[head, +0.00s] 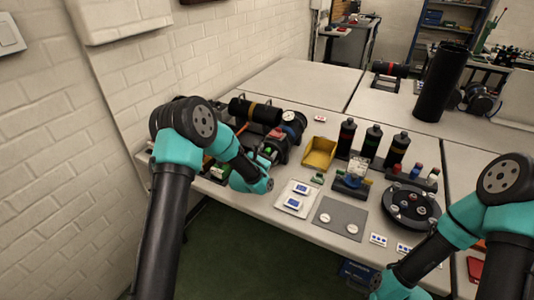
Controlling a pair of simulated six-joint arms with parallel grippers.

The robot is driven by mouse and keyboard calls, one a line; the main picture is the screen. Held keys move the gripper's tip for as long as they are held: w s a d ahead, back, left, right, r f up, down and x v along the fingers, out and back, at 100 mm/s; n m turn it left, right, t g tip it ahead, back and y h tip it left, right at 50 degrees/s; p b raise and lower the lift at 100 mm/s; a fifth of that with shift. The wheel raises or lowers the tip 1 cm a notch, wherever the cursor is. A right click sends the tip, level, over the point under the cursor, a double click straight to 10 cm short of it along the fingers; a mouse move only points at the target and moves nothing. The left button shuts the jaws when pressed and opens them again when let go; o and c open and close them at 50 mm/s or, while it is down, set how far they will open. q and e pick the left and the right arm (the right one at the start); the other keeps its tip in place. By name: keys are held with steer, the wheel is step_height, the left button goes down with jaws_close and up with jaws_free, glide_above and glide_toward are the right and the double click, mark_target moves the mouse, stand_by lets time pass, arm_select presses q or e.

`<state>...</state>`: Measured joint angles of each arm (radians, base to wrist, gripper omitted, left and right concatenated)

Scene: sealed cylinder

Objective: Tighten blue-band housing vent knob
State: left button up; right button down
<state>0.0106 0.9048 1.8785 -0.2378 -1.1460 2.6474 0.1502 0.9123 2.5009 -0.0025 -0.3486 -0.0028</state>
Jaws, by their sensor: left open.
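A black cylinder housing with a blue ring (288,115) and a round white gauge on its end lies at the back left of the table. It seems to be the blue-band housing. Its vent knob is too small or too hidden to make out. My left gripper (268,150) is open beside the front of this housing, among small green and red parts. My left wrist hides part of the area, and I cannot tell whether the fingers touch anything. My right forearm comes in at the right, and its gripper lies outside the picture.
A yellow bin (320,153), several upright black bottles, a round black fixture (410,206) and a grey mat (340,218) stand to the right. The table's back middle (300,82) is clear.

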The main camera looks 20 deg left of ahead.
arm_select(q)
steer(key=shift+c, duration=0.2)
steer(key=c, duration=0.9)
